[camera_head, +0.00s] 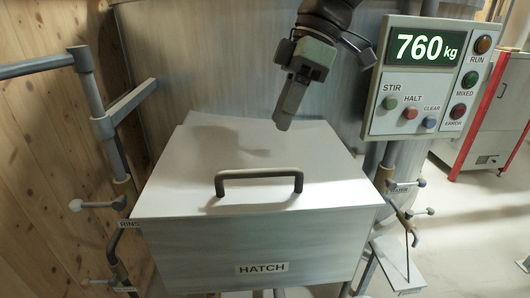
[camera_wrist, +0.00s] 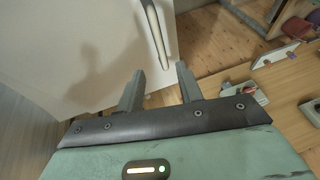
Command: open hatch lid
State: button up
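The hatch lid (camera_head: 190,165) is a pale, flat, sloping cover on a grey box labelled HATCH, and it lies shut. A dark bar handle (camera_head: 259,176) stands on the lid near its front edge. My gripper (camera_head: 283,122) is above the back right part of the lid, behind the handle and apart from it. In the wrist view the two fingers of my gripper (camera_wrist: 160,84) are spread with nothing between them. The lid (camera_wrist: 75,40) fills the upper left there, and the handle (camera_wrist: 156,30) shows beyond the fingertips.
A control panel (camera_head: 372,110) reading 760 kg stands right of the lid. A grey pipe with a bracket (camera_head: 92,95) stands at left. Small valves sit on both sides, including one (camera_head: 420,182) at right. A large tank (camera_head: 190,50) rises behind. Air above the lid's front is clear.

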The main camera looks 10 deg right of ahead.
jog(key=p+x, duration=0.2)
jog(key=x, duration=0.7)
grip_shut()
jog(key=shift+r, duration=0.1)
